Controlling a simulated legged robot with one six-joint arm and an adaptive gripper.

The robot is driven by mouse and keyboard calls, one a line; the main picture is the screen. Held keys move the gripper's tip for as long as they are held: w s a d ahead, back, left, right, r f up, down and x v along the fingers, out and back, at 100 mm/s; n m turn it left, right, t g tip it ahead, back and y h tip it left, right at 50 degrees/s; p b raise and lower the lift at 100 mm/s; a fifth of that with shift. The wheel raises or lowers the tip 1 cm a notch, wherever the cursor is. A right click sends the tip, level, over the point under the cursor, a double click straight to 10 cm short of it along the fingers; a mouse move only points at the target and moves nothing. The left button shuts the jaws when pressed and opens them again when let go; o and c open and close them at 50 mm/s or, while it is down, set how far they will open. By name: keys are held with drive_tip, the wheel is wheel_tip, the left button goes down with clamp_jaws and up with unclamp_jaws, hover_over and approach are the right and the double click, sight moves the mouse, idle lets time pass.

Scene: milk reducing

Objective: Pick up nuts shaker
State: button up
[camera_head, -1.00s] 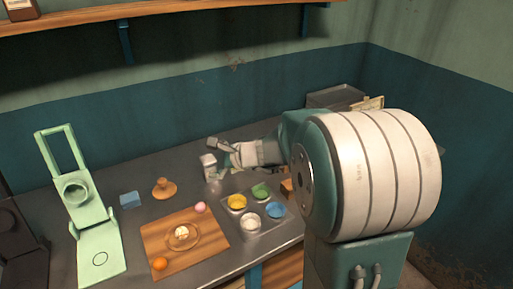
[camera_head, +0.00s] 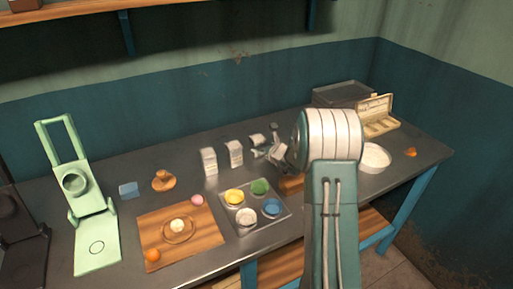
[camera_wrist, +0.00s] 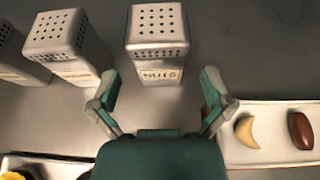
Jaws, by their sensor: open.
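The nuts shaker (camera_wrist: 158,45) is a pale metal box with a perforated top and a "NUTS" label facing me in the wrist view. My gripper (camera_wrist: 160,82) is open, with one finger on each side of the shaker's lower front, and it is not closed on it. In the head view the shaker (camera_head: 257,139) is the rightmost of the three, partly hidden by my gripper (camera_head: 269,143). The other two shakers, one left (camera_head: 209,162) and one middle (camera_head: 234,153), stand beside it on the counter.
A white tray (camera_wrist: 275,153) with a crescent-shaped nut and a brown one lies to the right of my gripper. A paint-like tray (camera_head: 245,230) of coloured cups and a wooden board (camera_head: 150,225) are in front. A white bowl (camera_head: 374,158) stands further right.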

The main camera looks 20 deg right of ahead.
sight(262, 147)
drive_tip(key=x, duration=0.4)
drive_tip(key=shift+w+d+f, duration=0.1)
drive_tip(key=shift+w+f, duration=0.15)
drive_tip(key=shift+w+a+f, duration=0.1)
drive_tip(key=shift+w+a, duration=0.2)
drive_tip(key=shift+d, duration=0.2)
drive_tip(key=c, duration=1.2)
